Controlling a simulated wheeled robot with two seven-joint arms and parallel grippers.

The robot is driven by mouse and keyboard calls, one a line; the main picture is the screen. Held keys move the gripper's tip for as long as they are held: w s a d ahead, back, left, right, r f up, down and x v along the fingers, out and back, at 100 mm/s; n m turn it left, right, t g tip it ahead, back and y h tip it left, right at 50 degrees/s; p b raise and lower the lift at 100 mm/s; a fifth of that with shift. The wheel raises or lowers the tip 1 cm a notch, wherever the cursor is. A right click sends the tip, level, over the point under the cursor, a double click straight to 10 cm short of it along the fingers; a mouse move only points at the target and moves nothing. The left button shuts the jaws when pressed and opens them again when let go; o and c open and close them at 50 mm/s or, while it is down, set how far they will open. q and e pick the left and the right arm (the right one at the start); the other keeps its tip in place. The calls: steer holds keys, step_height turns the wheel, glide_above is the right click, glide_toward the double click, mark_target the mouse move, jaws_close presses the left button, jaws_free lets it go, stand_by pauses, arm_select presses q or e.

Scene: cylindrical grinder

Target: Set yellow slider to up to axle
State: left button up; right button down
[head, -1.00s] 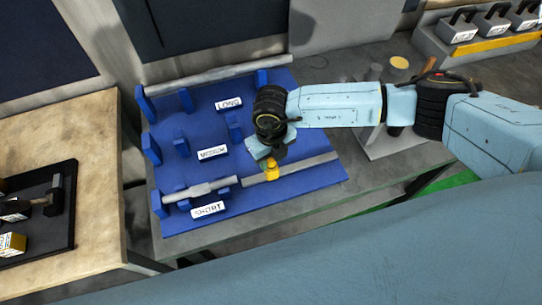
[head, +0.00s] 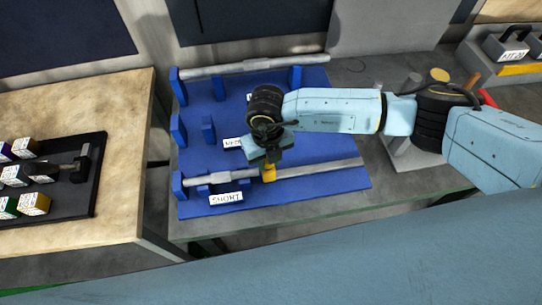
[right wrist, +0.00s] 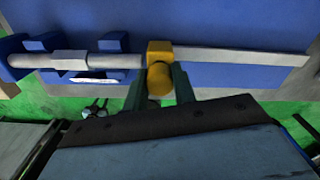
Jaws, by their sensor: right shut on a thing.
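The yellow slider (head: 268,173) sits on the grey rail (head: 325,169) at the front of the blue rack, beside the SHORT label. It also shows in the right wrist view (right wrist: 159,55). My right gripper (head: 267,160) comes down from above and is shut on the slider's knob, one finger on each side. The short axle (right wrist: 70,61) lies in its blue holders left of the slider. In the right wrist view its right end meets the slider's left face, with no clear gap. My left gripper is out of view.
A long axle (head: 255,64) lies across the back of the blue rack (head: 345,185). A wooden table at left bears a black tray (head: 85,195) with several labelled blocks and a hammer. Grey posts (head: 413,85) stand right of the rack, beneath my right arm.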

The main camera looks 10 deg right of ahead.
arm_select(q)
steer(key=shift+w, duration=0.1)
arm_select(e)
steer(key=shift+a, duration=0.25)
steer(key=c, duration=1.1)
jaws_free()
steer(key=shift+c, duration=0.2)
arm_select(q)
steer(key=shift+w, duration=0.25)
arm_select(e)
steer(key=shift+r, duration=0.3)
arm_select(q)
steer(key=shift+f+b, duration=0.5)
arm_select(e)
step_height(320, 180, up, 13)
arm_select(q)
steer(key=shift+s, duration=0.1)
arm_select(e)
steer(key=shift+f, duration=0.15)
